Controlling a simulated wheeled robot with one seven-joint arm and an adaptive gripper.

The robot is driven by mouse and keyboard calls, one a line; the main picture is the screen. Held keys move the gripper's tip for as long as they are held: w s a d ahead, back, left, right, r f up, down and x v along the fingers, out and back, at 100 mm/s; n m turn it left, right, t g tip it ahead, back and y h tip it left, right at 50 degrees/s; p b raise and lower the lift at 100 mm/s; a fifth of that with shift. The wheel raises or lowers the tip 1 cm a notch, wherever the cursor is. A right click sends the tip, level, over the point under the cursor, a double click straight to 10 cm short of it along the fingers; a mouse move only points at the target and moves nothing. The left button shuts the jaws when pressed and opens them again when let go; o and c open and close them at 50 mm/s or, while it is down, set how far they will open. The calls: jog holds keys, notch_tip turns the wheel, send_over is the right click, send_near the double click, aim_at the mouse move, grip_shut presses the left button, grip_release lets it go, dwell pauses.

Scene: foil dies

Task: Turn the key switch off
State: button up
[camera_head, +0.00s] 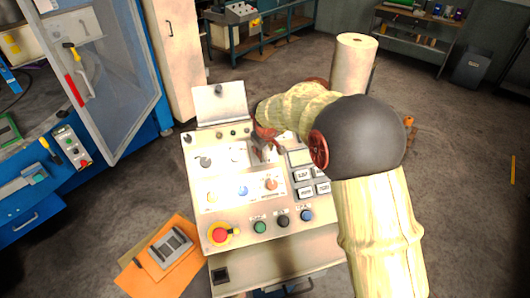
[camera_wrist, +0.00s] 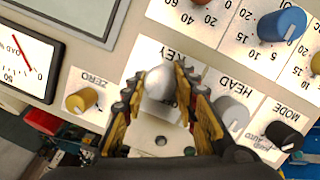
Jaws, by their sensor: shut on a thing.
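The key switch (camera_wrist: 158,84) has a silver-white rounded head, below the printed word KEY in the wrist view. My gripper (camera_wrist: 157,80) has one yellow-and-black finger on each side of the head and is shut on it. Part of a label shows beside the right finger, but the switch's setting cannot be read clearly. In the head view my gripper (camera_head: 264,145) is at the upper middle of the sloping control panel (camera_head: 190,170). There my gripper and arm hide the key switch.
A yellow ZERO knob (camera_wrist: 82,99) is left of the fingers, a grey HEAD knob (camera_wrist: 230,111) and black MODE knob (camera_wrist: 283,135) right. A blue knob (camera_wrist: 281,24) is at upper right. A red stop button (camera_head: 220,235) is at the panel's lower left.

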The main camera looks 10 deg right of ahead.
jog(key=n+t+h+b, duration=0.1)
jog(key=n, duration=0.5)
jog(key=shift+f+b, duration=0.1)
jog(key=shift+b, duration=0.2)
jog(key=n+t+b, duration=0.1)
jog(key=n, duration=0.5)
jog(key=shift+h, duration=0.3)
jog(key=o, duration=1.1)
jog(key=shift+o, duration=0.2)
jog(key=v, duration=1.2)
jog(key=shift+s, duration=0.2)
jog(key=shift+f, duration=0.1)
